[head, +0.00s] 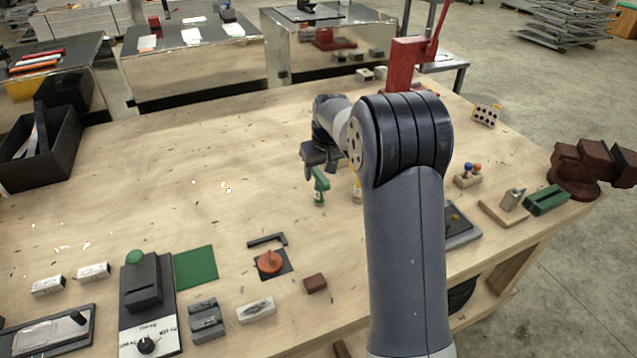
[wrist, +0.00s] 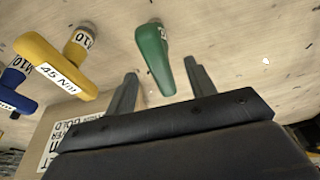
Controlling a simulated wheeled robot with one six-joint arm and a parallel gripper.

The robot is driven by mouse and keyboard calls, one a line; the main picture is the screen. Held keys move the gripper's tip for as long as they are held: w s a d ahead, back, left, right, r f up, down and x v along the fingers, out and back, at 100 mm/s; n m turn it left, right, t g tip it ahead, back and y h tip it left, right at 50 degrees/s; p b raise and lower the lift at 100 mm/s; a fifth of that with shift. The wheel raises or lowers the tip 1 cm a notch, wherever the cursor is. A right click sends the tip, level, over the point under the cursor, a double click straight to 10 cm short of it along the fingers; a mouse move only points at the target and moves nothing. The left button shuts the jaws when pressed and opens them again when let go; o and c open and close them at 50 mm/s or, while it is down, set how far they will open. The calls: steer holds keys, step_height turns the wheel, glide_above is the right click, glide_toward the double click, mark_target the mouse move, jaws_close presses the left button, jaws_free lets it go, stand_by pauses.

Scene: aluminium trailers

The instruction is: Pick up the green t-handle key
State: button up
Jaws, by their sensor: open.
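The green t-handle key (head: 320,184) stands upright on the wooden workbench, with its handle on top. In the wrist view the green handle (wrist: 152,55) shows from close by, its near end between my two fingers in the picture. My gripper (head: 314,168) is just above and beside the key in the head view. In the wrist view my gripper (wrist: 160,72) is open, with one finger on each side of the handle's near end. I see no contact between finger and handle. The key's lower part is mostly hidden in the wrist view.
A yellow t-handle key (wrist: 58,68) marked 45 Nm stands left of the green one, with a blue one (wrist: 15,88) farther left. A red press (head: 405,65) stands behind my arm. An orange knob (head: 270,262) is nearer on the bench (head: 130,185). The bench left of the key is mostly clear.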

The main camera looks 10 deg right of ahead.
mark_target(319, 189)
steer(key=p+x, duration=0.1)
steer(key=x, duration=0.4)
steer(key=shift+s+f, duration=0.1)
steer(key=shift+s, duration=0.05)
jaws_close()
stand_by(0.4)
